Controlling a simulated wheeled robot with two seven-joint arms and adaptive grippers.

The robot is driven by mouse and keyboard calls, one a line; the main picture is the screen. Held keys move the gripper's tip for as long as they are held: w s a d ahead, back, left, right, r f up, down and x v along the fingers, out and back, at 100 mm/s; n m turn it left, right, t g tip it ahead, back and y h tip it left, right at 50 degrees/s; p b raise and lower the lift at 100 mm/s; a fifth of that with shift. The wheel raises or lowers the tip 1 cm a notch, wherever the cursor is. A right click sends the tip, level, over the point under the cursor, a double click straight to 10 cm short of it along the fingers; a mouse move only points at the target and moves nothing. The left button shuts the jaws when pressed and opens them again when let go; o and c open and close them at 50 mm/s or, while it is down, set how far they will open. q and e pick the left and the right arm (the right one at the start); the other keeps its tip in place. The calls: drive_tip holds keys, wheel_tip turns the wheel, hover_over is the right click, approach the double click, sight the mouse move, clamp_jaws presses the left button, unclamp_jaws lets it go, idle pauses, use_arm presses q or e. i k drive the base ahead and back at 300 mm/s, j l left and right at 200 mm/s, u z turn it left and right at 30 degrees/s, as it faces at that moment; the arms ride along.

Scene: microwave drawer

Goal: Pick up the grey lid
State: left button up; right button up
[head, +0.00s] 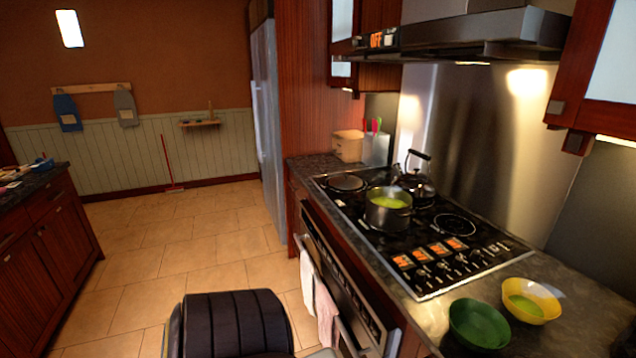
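I cannot clearly make out a grey lid in the head view. A dark round disc (346,182) lies at the far left corner of the stove; I cannot tell whether it is a lid or a burner. An open pot (388,217) with green contents stands on the stove (425,262), with no lid on it. Neither of my grippers is in view.
A dark kettle (417,186) stands behind the pot. A green bowl (478,326) and a yellow bowl (531,300) sit on the near right counter. A beige container (348,146) stands at the far counter end. Towels (326,307) hang on the oven front. Tiled floor (165,250) is open left.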

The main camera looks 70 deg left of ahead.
sight(346, 182)
drive_tip(key=u, duration=1.95)
